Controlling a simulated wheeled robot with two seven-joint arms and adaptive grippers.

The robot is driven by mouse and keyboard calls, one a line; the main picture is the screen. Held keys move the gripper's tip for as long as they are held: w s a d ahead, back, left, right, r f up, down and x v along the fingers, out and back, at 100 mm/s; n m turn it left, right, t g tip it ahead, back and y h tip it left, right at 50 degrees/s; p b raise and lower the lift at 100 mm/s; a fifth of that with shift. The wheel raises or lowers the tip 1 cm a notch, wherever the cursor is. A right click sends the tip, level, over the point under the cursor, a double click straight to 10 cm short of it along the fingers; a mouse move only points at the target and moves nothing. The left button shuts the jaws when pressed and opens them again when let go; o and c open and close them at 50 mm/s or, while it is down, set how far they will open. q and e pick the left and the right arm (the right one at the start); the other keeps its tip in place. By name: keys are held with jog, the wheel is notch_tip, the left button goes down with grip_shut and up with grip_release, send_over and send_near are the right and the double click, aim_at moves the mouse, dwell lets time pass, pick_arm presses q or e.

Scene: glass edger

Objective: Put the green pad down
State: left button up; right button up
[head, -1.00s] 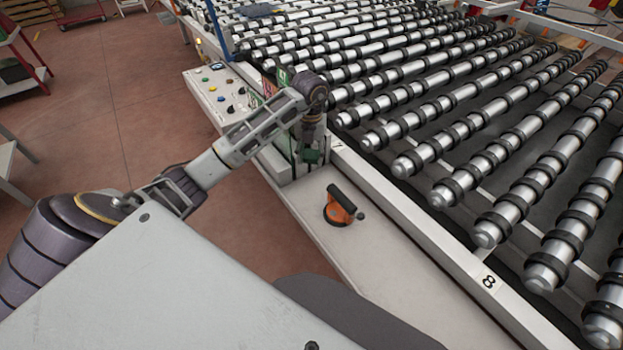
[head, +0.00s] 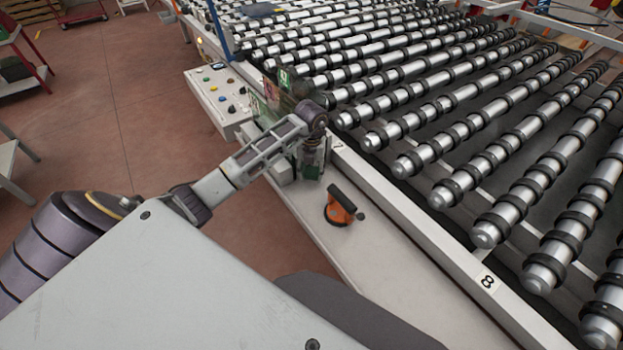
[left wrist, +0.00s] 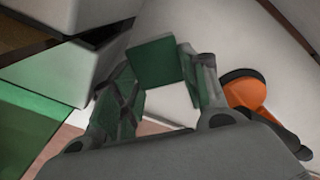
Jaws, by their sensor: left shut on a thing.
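The green pad (left wrist: 156,62) is a small dark green square between the fingertips of my left gripper (left wrist: 150,75) in the left wrist view. The gripper is shut on it. In the head view my left gripper (head: 312,165) points down over the white ledge (head: 365,255) beside the roller bed, and the pad is mostly hidden there. I cannot tell whether the pad touches the ledge. My right gripper is in neither view.
An orange and black suction lifter (head: 340,206) stands on the ledge close to my left gripper, also in the left wrist view (left wrist: 246,93). A control panel (head: 219,92) and greenish glass pieces are beyond. The rollers (head: 505,215) lie right. The ledge's near part is clear.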

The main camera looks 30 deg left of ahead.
aim_at(311, 174)
pick_arm(q)
jog(key=shift+f, duration=1.8)
jog(key=shift+f, duration=0.15)
jog(key=o, duration=0.4)
